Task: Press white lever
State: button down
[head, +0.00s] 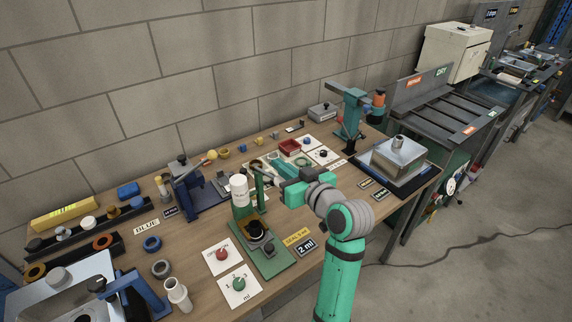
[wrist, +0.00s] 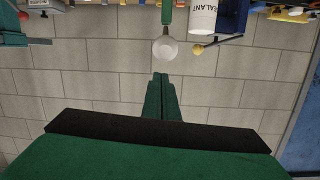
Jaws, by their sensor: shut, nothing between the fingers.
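The white lever is a green arm with a pale round knob (wrist: 165,48). In the wrist view, which is upside down, the knob lies just beyond my fingertips with a small gap in the picture. In the head view the green lever arm (head: 259,188) rises from a green dispenser stand beside a white sealant bottle (head: 239,187). The knob is hard to make out there. My gripper (head: 272,182) is right of the lever's upper part, pointing left. In the wrist view my gripper's fingers (wrist: 161,80) are together and empty.
The dispenser's green base (head: 268,263) stands on the wooden bench. A blue press with a yellow knob (head: 212,155) is to its left. A teal press (head: 352,115) and a metal box (head: 394,158) are to the right. Red and green dials sit in front.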

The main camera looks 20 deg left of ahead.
jog(key=shift+s+d+f, duration=0.2)
jog(key=shift+s+f, duration=0.05)
jog(key=shift+f, duration=0.25)
jog(key=shift+s+d+f, duration=0.15)
jog(key=shift+s+f, duration=0.05)
jog(key=shift+f, duration=0.25)
